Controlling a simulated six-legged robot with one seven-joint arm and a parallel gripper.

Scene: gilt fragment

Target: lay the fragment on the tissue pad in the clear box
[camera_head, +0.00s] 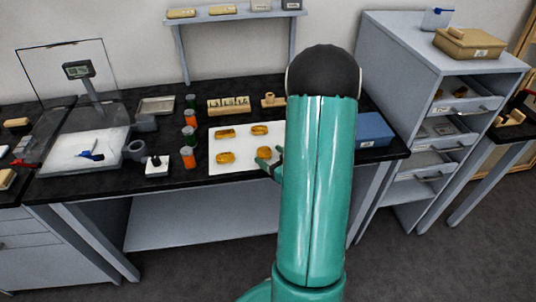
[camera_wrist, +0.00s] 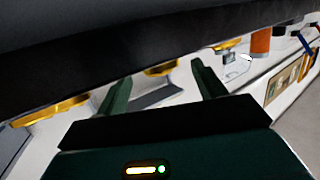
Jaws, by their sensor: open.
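Several gold fragments lie on a white board on the black bench: one at upper left (camera_head: 225,134), one at upper right (camera_head: 260,129), one at lower left (camera_head: 226,157) and one at lower right (camera_head: 264,153). My gripper (camera_head: 270,162) is open and low at the board's right side, by the lower right fragment. In the wrist view, gold pieces show at left (camera_wrist: 50,110), between the fingers (camera_wrist: 160,69) and beyond them (camera_wrist: 228,45). Nothing is visibly held. My arm hides the board's right side. I cannot tell which thing is the clear box or tissue pad.
A white slab (camera_head: 85,152) with a clear upright panel and a display (camera_head: 78,70) stands at left. Orange jars (camera_head: 188,157) stand left of the board. A wooden block (camera_head: 228,106) is behind it. A blue box (camera_head: 374,130) and a drawer cabinet (camera_head: 400,65) stand right.

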